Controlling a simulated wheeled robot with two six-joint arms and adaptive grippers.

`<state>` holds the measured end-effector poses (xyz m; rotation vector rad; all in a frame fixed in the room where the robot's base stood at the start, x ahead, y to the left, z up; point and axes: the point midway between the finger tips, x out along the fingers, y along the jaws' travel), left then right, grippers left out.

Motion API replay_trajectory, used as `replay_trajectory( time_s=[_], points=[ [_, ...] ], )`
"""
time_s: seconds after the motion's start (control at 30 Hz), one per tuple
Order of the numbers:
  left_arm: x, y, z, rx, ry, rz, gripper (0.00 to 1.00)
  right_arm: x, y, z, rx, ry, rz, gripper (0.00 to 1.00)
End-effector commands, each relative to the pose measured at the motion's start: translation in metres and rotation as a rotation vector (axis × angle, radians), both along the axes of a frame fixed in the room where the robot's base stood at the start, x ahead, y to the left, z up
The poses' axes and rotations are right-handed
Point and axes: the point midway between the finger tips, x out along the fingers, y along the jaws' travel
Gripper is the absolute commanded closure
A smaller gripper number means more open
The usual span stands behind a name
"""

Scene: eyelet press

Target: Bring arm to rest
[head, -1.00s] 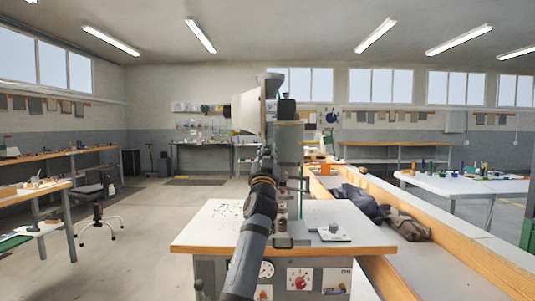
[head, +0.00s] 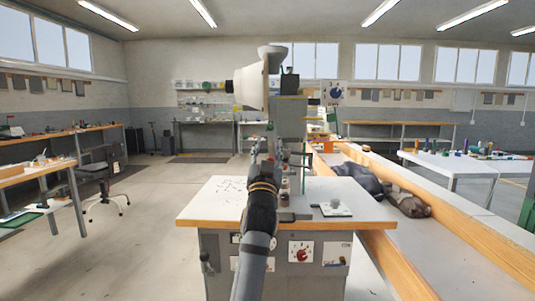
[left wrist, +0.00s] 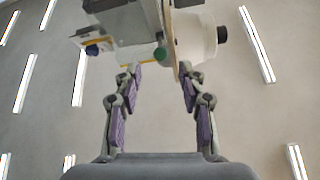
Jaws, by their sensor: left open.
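My left arm comes up from the bottom of the head view, in front of the eyelet press (head: 290,125) on its bench (head: 215,207). My left gripper (head: 262,147) points up in front of the press and hides part of its lower column. In the left wrist view the left gripper (left wrist: 158,80) is open, its two fingers wide apart with purple pads and nothing between them. The upper part of the press (left wrist: 135,22) shows beyond the fingertips there, against the ceiling. My right gripper is not in view.
A small plate with a knob (head: 335,208) lies on the bench top, right of the press. Dark cloth bundles (head: 362,180) lie in the trough to the right. A work table (head: 465,165) stands farther right. Open floor (head: 145,235) lies to the left.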

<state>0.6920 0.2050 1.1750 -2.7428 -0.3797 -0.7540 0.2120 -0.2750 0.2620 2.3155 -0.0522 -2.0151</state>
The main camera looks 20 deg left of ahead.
Motion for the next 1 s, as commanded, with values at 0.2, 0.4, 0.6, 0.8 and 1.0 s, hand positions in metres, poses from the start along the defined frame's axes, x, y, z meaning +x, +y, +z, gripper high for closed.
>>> replay_trajectory(
  time_s=[0.2, 0.4, 0.6, 0.8, 1.0],
  points=[
    [-0.02, -0.004, -0.012, -0.001, 0.0, -0.001, 0.59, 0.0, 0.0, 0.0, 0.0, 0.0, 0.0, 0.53],
    [-0.021, -0.005, -0.013, 0.0, 0.0, 0.0, 0.59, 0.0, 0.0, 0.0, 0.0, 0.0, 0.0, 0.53],
    [-0.021, -0.005, -0.013, 0.0, 0.0, 0.0, 0.59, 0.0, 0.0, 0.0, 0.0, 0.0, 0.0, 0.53],
    [0.003, -0.006, -0.073, -0.004, 0.116, -0.018, 0.59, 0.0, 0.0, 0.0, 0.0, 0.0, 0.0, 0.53],
    [0.033, -0.005, -0.244, -0.035, 0.429, -0.063, 0.59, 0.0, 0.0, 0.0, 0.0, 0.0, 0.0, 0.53]
  ],
)
